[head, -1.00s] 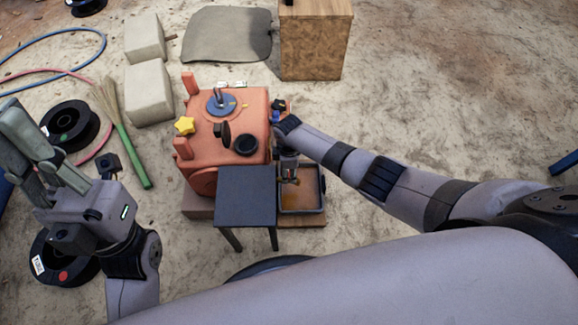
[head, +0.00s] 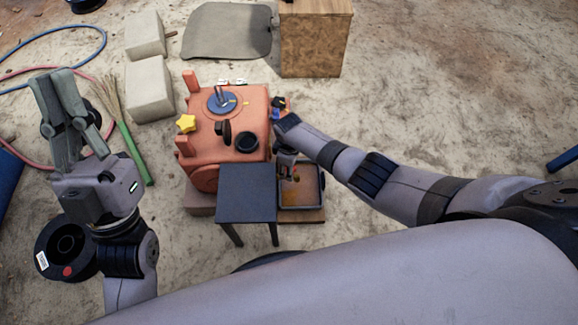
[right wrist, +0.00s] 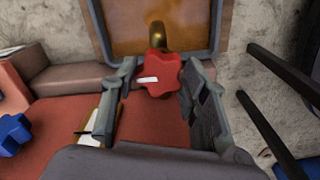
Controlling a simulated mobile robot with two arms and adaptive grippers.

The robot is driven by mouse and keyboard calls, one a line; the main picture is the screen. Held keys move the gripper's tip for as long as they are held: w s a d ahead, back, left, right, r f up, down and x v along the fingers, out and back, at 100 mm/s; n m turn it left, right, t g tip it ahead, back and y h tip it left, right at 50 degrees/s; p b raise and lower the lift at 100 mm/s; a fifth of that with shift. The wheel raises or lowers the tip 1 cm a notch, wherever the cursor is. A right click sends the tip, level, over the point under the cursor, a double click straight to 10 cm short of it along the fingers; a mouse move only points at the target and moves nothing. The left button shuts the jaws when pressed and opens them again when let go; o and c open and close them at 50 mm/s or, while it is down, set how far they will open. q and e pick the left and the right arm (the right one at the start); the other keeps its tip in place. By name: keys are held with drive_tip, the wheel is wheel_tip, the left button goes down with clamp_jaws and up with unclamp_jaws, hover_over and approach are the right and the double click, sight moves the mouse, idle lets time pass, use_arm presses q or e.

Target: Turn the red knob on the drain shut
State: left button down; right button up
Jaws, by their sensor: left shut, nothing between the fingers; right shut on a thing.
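The red knob (right wrist: 162,74), lobed with a white mark on it, sits at the brass drain (right wrist: 158,36) above the shallow tray. My right gripper (right wrist: 160,70) is shut on the knob, one finger on each side. In the head view my right gripper (head: 289,168) is small and reaches down beside the orange crusher (head: 252,108), over the tray's upper part; the knob is only a small red spot there. My left gripper (head: 52,76) is shut and empty, raised on the left with its fingers pointing up the picture.
The tray (head: 301,208) with a brownish floor stands beside a dark small table (head: 247,192). A yellow star knob (head: 186,123) is on the crusher's left. Black spools, hoses and a green broom (head: 133,153) lie left. Ground to the right is mostly clear.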

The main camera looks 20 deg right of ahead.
drive_tip(key=o, duration=1.1)
drive_tip(key=shift+o, duration=0.2)
wheel_tip(320, 180, up, 12)
idle(0.5)
